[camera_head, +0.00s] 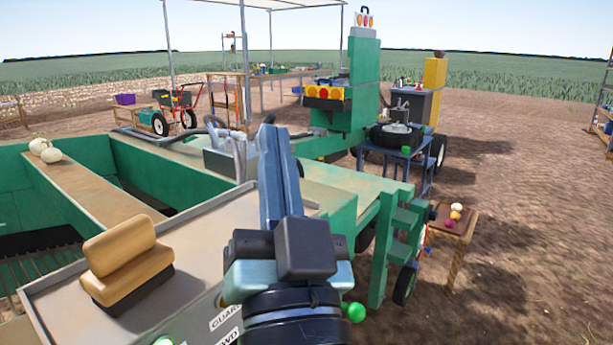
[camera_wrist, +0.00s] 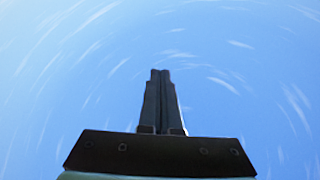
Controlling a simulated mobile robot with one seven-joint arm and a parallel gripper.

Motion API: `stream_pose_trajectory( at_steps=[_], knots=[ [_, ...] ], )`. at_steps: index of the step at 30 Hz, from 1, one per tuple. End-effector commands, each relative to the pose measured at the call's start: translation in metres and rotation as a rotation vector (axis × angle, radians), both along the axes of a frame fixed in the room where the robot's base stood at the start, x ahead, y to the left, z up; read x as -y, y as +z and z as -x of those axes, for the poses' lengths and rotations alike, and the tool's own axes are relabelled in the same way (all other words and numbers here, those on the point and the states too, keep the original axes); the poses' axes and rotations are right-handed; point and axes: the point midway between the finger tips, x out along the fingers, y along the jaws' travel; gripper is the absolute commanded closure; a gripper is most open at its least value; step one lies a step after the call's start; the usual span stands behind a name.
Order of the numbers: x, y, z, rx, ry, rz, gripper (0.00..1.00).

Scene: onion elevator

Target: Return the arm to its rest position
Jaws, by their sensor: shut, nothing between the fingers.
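My gripper (camera_head: 268,128) points up and away in the head view, above the green machine's deck. Its long bluish fingers lie together and hold nothing. In the wrist view, my gripper (camera_wrist: 160,75) shows its two dark fingers closed side by side against blue sky. No object is near the fingertips there.
A grey panel (camera_head: 60,290) with a tan padded seat (camera_head: 125,262) is at the lower left. Pale onions (camera_head: 45,150) lie on a tan board (camera_head: 95,190). A small wooden table (camera_head: 458,222) with onions stands at right. Open brown soil (camera_head: 530,250) lies beyond it.

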Motion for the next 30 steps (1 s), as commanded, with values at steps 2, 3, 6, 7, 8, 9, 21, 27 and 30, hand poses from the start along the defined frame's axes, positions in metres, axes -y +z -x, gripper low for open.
stream_pose_trajectory(
  at_steps=[2,3,6,7,8,9,21,27,30],
  knots=[
    [0.007,0.045,0.021,0.098,-0.109,0.089,1.00],
    [0.011,0.062,0.031,0.136,-0.164,0.126,1.00],
    [0.021,0.102,0.058,0.225,-0.299,0.203,1.00],
    [0.024,0.113,0.067,0.249,-0.341,0.223,1.00],
    [0.027,0.123,0.076,0.273,-0.383,0.239,1.00],
    [0.028,0.137,0.074,0.263,-0.385,0.244,1.00],
    [0.026,0.235,0.071,0.256,-0.372,0.239,1.00],
    [0.026,0.272,0.070,0.255,-0.372,0.238,1.00],
    [0.026,0.278,0.070,0.255,-0.371,0.239,1.00]
  ],
)
